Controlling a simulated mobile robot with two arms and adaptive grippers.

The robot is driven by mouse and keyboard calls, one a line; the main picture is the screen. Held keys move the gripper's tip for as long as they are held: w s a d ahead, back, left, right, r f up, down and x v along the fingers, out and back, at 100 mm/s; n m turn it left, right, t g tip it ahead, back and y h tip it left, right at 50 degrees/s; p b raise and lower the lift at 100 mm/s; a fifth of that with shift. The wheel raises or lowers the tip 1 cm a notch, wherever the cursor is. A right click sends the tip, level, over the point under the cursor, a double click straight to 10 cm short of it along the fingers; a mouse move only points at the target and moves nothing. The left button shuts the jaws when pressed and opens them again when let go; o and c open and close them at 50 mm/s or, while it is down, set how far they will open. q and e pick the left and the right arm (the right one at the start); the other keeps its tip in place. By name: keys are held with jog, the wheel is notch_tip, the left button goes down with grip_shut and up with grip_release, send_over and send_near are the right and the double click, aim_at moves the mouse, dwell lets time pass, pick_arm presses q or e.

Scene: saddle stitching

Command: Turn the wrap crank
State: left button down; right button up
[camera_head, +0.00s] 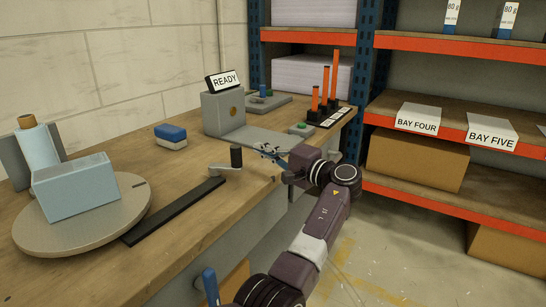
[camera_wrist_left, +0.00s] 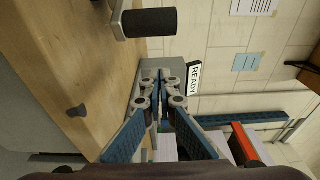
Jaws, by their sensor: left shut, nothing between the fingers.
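A small crank with a grey arm (camera_head: 222,169) and an upright black knob (camera_head: 236,157) sits near the front edge of the bench, by the end of a black strip. In the left wrist view the black knob (camera_wrist_left: 150,22) and part of its grey arm (camera_wrist_left: 118,20) show at the top. My left gripper (camera_head: 265,150) is to the right of the knob, apart from it, near the bench edge. Its fingers (camera_wrist_left: 160,75) are shut with nothing between them. My right gripper is in neither view.
A round turntable (camera_head: 130,213) bearing a light blue box (camera_head: 75,187) is at the left, joined visually to the crank by the black strip (camera_head: 175,210). A grey block with a READY sign (camera_head: 224,80) stands behind. Shelving (camera_head: 430,45) fills the right.

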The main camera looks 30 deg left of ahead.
pick_arm(q)
jog(key=a, duration=0.3)
jog(key=shift+s+f, duration=0.1)
jog(key=shift+s, duration=0.05)
jog(key=shift+s+d, duration=0.15)
jog(key=shift+s, duration=1.3)
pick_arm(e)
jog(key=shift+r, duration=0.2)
